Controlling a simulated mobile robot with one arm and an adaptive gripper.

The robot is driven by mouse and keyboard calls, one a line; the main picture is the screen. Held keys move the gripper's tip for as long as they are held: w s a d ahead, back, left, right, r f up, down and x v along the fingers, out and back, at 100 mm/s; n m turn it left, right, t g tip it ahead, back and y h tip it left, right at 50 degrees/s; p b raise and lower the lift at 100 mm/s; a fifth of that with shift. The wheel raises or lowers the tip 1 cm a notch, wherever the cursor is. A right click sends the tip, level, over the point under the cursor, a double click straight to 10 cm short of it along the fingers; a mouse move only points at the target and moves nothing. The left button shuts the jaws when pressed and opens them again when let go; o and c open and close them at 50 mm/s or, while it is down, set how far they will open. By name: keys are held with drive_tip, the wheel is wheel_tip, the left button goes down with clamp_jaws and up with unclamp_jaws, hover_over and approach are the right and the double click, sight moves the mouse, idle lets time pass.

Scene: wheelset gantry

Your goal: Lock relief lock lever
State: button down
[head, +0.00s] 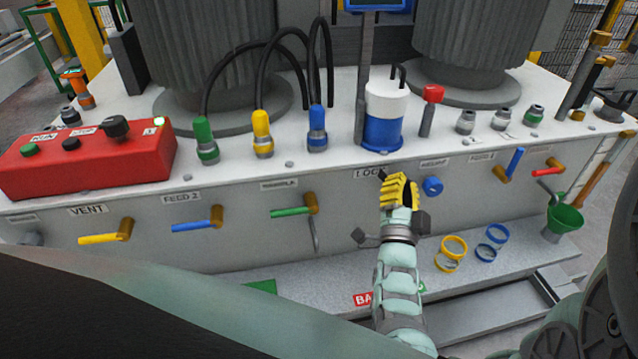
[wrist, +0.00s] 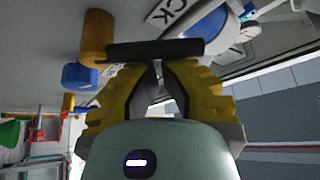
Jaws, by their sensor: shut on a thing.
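The relief lock lever, a dark bar, shows its left tip (head: 382,176) just below the LOCK label (head: 370,172) on the panel front. In the wrist view the dark bar (wrist: 155,50) lies across the tips of my gripper's yellow fingers, next to a brass hub (wrist: 97,38). My gripper (head: 400,190) is at the panel and shut on the lever. It hides most of the lever and the hub in the head view. In the wrist view my gripper (wrist: 157,85) shows both fingers closed in at the bar.
A blue knob (head: 432,187) is close to the right of my gripper. Green (head: 292,211), blue (head: 198,225) and yellow (head: 100,238) levers are to the left. Rings (head: 453,248) and a green funnel (head: 563,218) are on the lower ledge to the right.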

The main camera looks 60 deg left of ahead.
drive_tip(key=shift+s+a+f+n+g+y+b, duration=0.2)
drive_tip(key=shift+s+f+n+g+y+b, duration=0.7)
drive_tip(key=shift+n, duration=1.55)
drive_tip(key=shift+s+a+f+n+g+y+b, duration=0.1)
drive_tip(key=shift+a+n+g+y+b, duration=0.3)
drive_tip(key=shift+n+g+y, duration=1.5)
drive_tip(key=shift+s+a+f+n+g+y+b, duration=0.1)
drive_tip(key=shift+s+f+n+g+y+b, duration=0.55)
drive_tip(key=shift+n, duration=2.3)
drive_tip(key=shift+w+r, duration=0.1)
drive_tip(key=shift+r, duration=0.15)
